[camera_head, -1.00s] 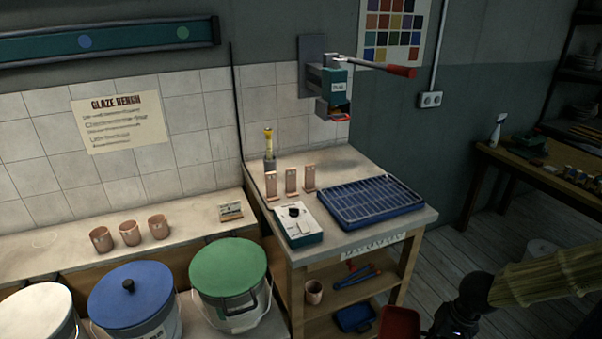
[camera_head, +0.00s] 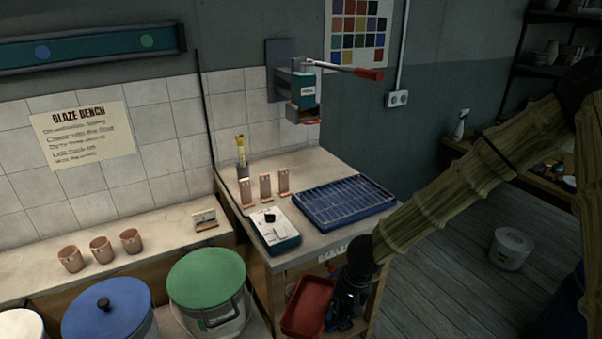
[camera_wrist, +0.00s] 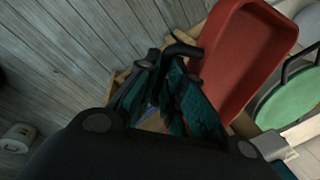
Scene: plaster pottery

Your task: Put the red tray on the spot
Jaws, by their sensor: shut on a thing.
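The red tray (camera_head: 306,306) is in the head view, low in front of the wooden bench. It is tilted and its inside shows. My gripper (camera_head: 338,312) is just right of it and is shut on the tray's edge. In the wrist view the red tray (camera_wrist: 236,58) reaches up and right from my gripper (camera_wrist: 172,62), whose fingers are at the tray's near side. The exact contact between fingers and tray is partly hidden. I cannot make out a marked spot for the tray in these views.
Lidded buckets, green (camera_head: 207,279) and blue (camera_head: 107,308), stand left. A white bucket (camera_head: 511,248) is on the floor at right.

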